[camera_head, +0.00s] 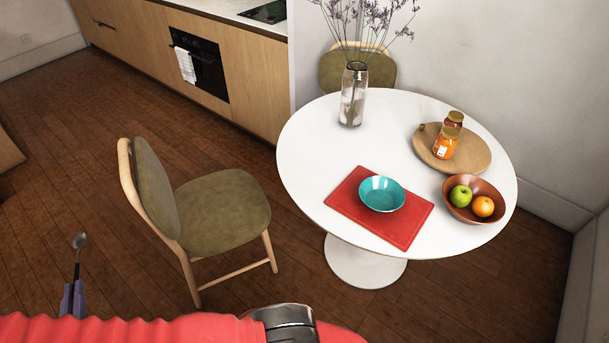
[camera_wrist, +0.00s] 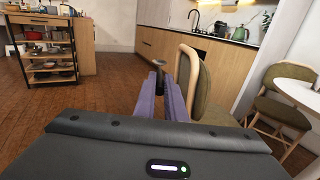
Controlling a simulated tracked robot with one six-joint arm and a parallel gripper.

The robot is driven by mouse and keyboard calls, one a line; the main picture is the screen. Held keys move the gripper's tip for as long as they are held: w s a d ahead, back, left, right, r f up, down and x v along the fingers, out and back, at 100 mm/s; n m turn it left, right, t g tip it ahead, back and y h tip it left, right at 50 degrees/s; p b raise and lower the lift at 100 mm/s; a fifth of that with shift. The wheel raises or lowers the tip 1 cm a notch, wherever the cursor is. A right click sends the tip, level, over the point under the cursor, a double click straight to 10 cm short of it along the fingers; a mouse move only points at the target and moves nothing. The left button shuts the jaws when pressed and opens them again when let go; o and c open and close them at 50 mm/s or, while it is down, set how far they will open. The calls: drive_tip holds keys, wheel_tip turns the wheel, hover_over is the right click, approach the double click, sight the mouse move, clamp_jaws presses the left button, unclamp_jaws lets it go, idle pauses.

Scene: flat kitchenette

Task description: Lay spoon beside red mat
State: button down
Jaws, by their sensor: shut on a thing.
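My gripper (camera_head: 73,299) shows at the lower left of the head view, shut on the spoon (camera_head: 78,249), which points up and away over the floor. In the wrist view the purple fingers of my gripper (camera_wrist: 165,92) are closed and the spoon (camera_wrist: 157,64) sticks out beyond them. The red mat (camera_head: 347,204) lies on the round white table (camera_head: 300,150) at the right of the head view, well away from my gripper. A teal bowl (camera_head: 382,194) stands on the mat.
A green chair (camera_head: 215,212) stands between my gripper and the table. A fruit bowl (camera_head: 461,210), a wooden board with jars (camera_head: 475,155) and a glass vase (camera_head: 353,95) occupy the table. Its left part is bare. A shelf cart (camera_wrist: 50,60) shows in the wrist view.

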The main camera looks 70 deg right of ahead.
drive_tip(key=shift+d, duration=0.15)
drive_tip(key=s+d+r+m+g+h, duration=0.15)
drive_tip(key=s+d+m+g, duration=0.35)
drive_tip(key=d, duration=1.3)
drive_tip(key=s+d+m+g+h, duration=0.25)
drive_tip(key=s+d+g, duration=0.35)
drive_tip(key=d, duration=1.2)
drive_tip(key=s+d+m+g, duration=0.2)
drive_tip(key=s+d, duration=0.4)
drive_tip(key=s, duration=0.4)
drive_tip(key=s+d+m+g+y, duration=0.1)
drive_tip(key=s+d+g, duration=0.3)
drive_tip(key=s, duration=0.6)
drive_tip(key=s+d+m+g+y, duration=0.1)
drive_tip(key=s+d+m+g, duration=0.1)
drive_tip(key=s+d, duration=0.6)
drive_tip(key=s+m, duration=0.1)
drive_tip(key=s, duration=0.2)
drive_tip(key=shift+d+r+g, duration=0.35)
drive_tip(key=shift+d+g, duration=0.05)
drive_tip(key=shift+s, duration=0.1)
drive_tip(key=shift+f, duration=2.9)
drive_tip(key=shift+f, duration=0.15)
